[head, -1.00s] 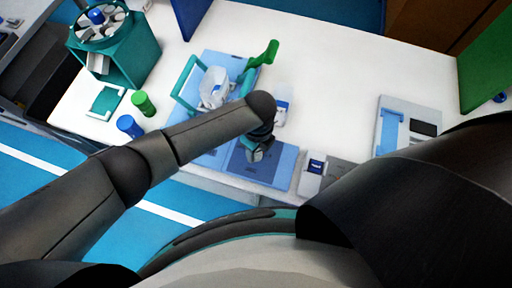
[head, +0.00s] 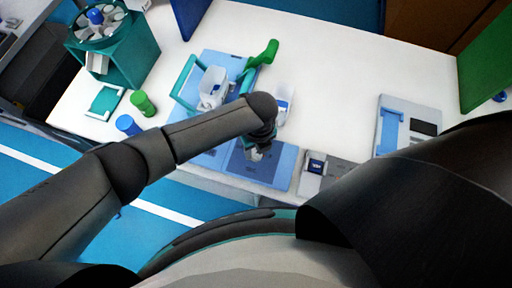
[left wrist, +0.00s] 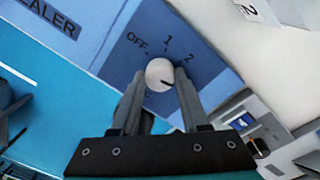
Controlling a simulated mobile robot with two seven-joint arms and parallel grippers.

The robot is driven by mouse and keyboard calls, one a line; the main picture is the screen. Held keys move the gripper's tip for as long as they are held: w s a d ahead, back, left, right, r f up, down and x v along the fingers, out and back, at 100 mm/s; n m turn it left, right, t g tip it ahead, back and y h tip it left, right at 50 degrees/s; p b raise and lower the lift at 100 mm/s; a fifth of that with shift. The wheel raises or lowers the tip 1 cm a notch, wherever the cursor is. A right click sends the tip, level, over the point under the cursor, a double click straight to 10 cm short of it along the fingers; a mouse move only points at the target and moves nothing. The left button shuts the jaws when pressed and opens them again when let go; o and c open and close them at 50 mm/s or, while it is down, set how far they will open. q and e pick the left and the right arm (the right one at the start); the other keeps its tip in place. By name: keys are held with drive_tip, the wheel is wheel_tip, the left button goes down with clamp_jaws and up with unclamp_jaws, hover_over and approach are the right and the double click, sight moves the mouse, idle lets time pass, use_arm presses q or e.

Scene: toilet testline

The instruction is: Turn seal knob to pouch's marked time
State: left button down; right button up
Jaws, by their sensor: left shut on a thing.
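A white item, perhaps the pouch (left wrist: 256,10), lies beside the panel with a printed mark like a 2, cut by the edge. In the head view, my left gripper (head: 258,154) is over the dark blue plate (head: 270,172). My right gripper is out of view.
A clear container (head: 212,86) stands within a teal handle on the blue sealer base. Green (head: 142,102) and blue (head: 128,125) cylinders stand at left, near a teal dispenser (head: 125,55). A grey device (head: 410,122) is at right. The white table's back middle is clear.

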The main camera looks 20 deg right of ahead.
use_arm(q)
drive_tip(key=shift+c, duration=2)
unclamp_jaws()
wheel_tip(320, 180, up, 15)
drive_tip(key=p, duration=0.2)
drive_tip(key=shift+d+r, duration=0.15)
drive_tip(key=shift+d, duration=0.15)
